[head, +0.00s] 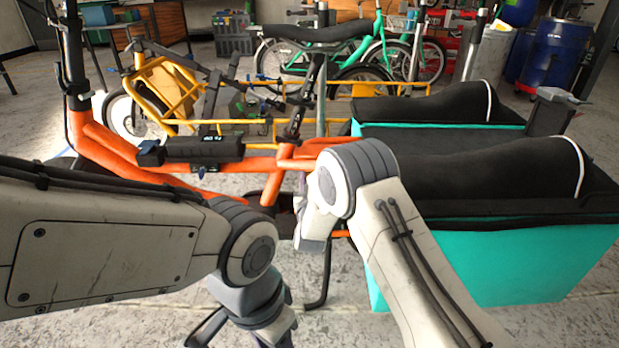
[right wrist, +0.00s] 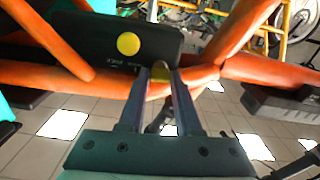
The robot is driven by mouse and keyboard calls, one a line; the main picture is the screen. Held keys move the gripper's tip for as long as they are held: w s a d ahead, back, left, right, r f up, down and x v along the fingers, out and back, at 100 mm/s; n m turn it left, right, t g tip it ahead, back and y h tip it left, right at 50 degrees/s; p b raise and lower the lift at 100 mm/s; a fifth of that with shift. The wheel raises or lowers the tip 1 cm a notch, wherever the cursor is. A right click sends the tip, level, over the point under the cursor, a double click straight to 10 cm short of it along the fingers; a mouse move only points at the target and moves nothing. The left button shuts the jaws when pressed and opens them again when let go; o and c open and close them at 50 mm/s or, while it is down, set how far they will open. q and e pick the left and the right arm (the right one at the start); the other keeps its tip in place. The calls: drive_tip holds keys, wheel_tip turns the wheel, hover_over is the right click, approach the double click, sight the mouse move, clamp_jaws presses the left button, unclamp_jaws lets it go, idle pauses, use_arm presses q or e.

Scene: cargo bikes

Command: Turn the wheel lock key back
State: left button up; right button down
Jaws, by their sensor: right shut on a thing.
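A black box with a yellow round spot (right wrist: 128,44) is just behind the fingertips.
The teal cargo box (head: 490,262) with black seats stands to the right of the gripper. A black battery unit (head: 204,148) is mounted on the orange frame. Other bikes and blue barrels (head: 552,50) stand behind. Tiled floor shows below.

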drive_tip(key=n+p, duration=0.2)
drive_tip(key=n, duration=0.2)
drive_tip(key=shift+r+p, duration=0.1)
drive_tip(key=shift+p, duration=0.2)
drive_tip(key=n+p, duration=0.2)
drive_tip(key=n, duration=0.2)
drive_tip(key=shift+n, duration=0.3)
drive_tip(key=n+p, duration=0.2)
drive_tip(key=n, duration=0.2)
drive_tip(key=shift+n, duration=0.3)
drive_tip(key=shift+a+f+n+p, duration=0.15)
drive_tip(key=shift+n+p, duration=0.7)
drive_tip(key=shift+n, duration=0.95)
drive_tip(key=shift+f, duration=0.1)
drive_tip(key=c, duration=0.6)
unclamp_jaws()
drive_tip(key=shift+s, duration=0.15)
